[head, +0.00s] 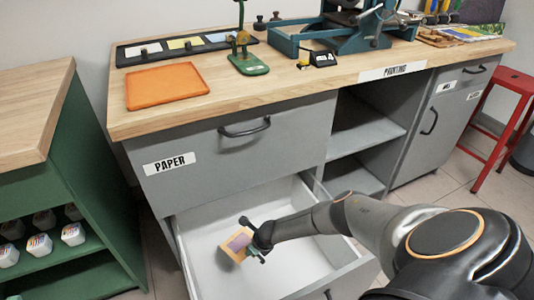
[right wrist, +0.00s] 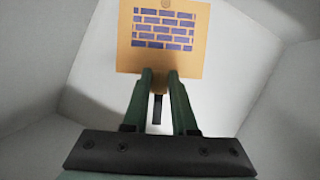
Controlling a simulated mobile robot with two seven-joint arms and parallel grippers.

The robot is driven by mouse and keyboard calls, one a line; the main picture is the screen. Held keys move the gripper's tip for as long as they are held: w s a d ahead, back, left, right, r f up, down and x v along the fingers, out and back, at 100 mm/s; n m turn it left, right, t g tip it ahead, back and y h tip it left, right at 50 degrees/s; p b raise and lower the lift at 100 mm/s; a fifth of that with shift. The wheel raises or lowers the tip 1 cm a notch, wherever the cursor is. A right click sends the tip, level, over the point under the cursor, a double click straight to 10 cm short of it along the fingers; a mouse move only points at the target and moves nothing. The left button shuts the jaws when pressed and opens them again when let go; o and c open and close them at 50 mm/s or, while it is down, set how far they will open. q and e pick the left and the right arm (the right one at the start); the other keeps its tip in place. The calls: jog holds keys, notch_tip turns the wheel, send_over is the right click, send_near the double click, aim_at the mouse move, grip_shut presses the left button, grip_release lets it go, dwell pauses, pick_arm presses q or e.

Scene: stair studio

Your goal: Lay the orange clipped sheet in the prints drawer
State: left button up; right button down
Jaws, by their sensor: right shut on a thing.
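The orange clipped sheet, with a purple brick-like print, (head: 230,256) is held by my right gripper (head: 252,250) inside the open lower drawer (head: 200,262). In the right wrist view the sheet (right wrist: 126,50) sits at the tips of the right gripper (right wrist: 160,74), which is shut on its near edge. The white drawer floor (right wrist: 90,85) shows around the sheet. I cannot tell whether the sheet touches the floor. My left gripper is not in view.
A closed drawer marked PAPER (head: 185,160) is above the open one. The wooden worktop (head: 230,100) holds an orange tray (head: 165,85), a green stand (head: 248,64) and a blue press (head: 350,40). A green shelf unit (head: 95,180) stands close at left.

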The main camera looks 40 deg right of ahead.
jog(key=s+d+f+m+b, duration=0.1)
jog(key=f, duration=0.2)
jog(key=s+d+f+m+h+b, duration=0.1)
jog(key=f, duration=0.2)
jog(key=s+d+f+m+b, duration=0.1)
jog(key=f+b, duration=0.1)
jog(key=f, duration=0.2)
jog(key=shift+m, duration=0.4)
jog(key=shift+s+d+f+h, duration=0.2)
jog(key=shift+f+h, duration=0.1)
notch_tip(320, 180, down, 5)
jog(key=b, duration=0.6)
jog(key=shift+f, duration=0.2)
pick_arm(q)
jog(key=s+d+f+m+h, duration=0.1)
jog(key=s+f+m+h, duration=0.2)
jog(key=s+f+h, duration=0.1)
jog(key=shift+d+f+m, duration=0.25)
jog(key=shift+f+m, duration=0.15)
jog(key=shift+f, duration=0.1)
pick_arm(e)
jog(key=shift+m, duration=0.3)
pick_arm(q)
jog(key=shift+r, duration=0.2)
pick_arm(e)
jog(key=c, duration=0.6)
grip_release()
